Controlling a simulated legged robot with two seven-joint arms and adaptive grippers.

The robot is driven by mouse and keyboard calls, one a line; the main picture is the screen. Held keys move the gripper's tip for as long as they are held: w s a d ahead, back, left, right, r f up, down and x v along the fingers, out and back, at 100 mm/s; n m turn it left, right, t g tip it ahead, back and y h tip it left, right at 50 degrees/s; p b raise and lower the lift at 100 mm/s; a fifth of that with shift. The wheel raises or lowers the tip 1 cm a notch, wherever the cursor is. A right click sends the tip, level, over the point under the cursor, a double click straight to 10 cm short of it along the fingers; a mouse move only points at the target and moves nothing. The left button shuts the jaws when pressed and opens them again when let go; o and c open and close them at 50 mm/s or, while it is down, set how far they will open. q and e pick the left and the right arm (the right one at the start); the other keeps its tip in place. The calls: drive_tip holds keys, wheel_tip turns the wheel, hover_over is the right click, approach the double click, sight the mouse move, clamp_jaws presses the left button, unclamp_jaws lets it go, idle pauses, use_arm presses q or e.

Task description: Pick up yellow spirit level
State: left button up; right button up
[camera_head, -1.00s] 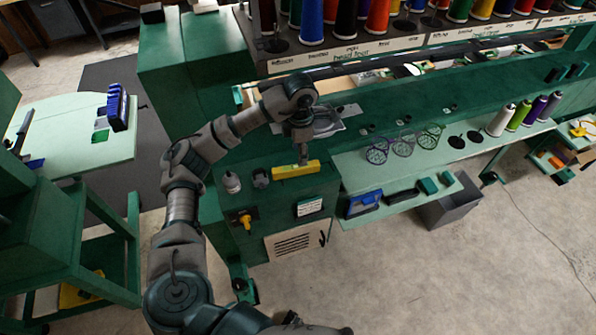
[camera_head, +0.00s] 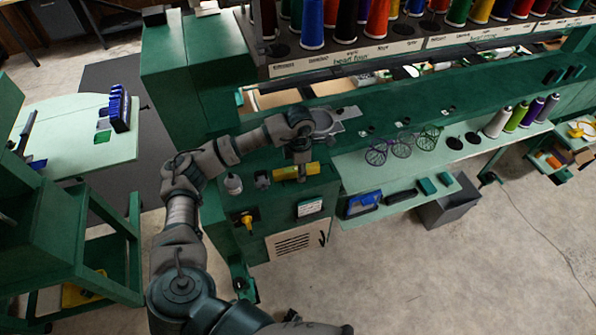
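The yellow spirit level (camera_head: 284,174) lies on the green machine ledge in the middle of the camera_head view. My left arm reaches up from the bottom left and bends over to the ledge. My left gripper (camera_head: 301,172) points down at the level, right of its middle, and its fingers cover part of the yellow body. I cannot tell whether the fingers are open or closed around it. The level appears to rest on the ledge. My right gripper is not in view.
A small white bottle (camera_head: 233,184) and a dark object (camera_head: 262,179) stand just left of the level. Thread spools (camera_head: 498,122) and wire-like round items (camera_head: 401,145) are on the shelf to the right. A spool rack (camera_head: 390,50) runs along the back.

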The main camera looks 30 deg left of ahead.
use_arm(q)
clamp_jaws()
drive_tip(key=shift+a, duration=0.3)
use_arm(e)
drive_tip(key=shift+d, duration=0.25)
use_arm(q)
drive_tip(key=shift+a, duration=0.1)
drive_tip(key=shift+r, duration=0.45)
wheel_tip(320, 180, up, 3)
drive_tip(key=shift+w+f+b, duration=0.1)
drive_tip(key=shift+f+b, duration=0.1)
drive_tip(key=shift+b, duration=0.4)
drive_tip(key=s+d+r+b, duration=0.1)
drive_tip(key=s+d+b, duration=0.1)
drive_tip(key=s+d, duration=0.9)
drive_tip(key=shift+s+d+r, duration=0.25)
drive_tip(key=shift+s, duration=0.05)
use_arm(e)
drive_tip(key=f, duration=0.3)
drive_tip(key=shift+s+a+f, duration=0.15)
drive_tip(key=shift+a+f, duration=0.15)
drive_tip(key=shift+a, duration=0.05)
